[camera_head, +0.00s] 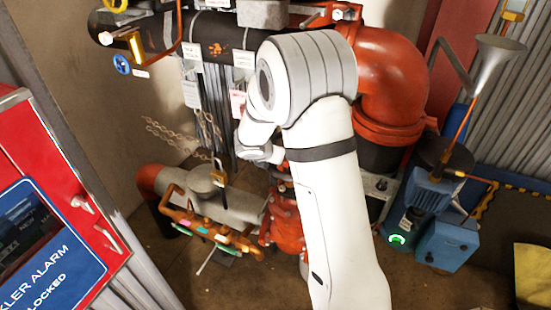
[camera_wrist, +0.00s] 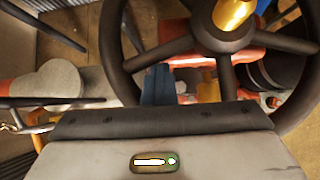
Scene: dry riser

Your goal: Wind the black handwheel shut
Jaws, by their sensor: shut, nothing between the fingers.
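The black handwheel (camera_wrist: 226,44) fills the upper right of the wrist view, with thick spokes and a brass hub nut (camera_wrist: 234,12). Its upper part is cut off by the frame edge. My gripper (camera_wrist: 158,72) shows as two dark blue fingers set close together, shut and empty. In the picture they lie inside the rim outline, just below the left spoke and left of the lower spoke. I cannot tell whether they touch the wheel or pass through it. In the head view my arm hides the handwheel and the gripper.
An orange-red pipe elbow (camera_head: 390,75) stands right of my arm. A blue pump (camera_head: 430,195) sits on the floor at right. A red alarm cabinet (camera_head: 50,160) is at left. Pipes with an orange manifold (camera_head: 205,222) lie low, left of my arm. A hanging chain (camera_head: 170,130) is nearby.

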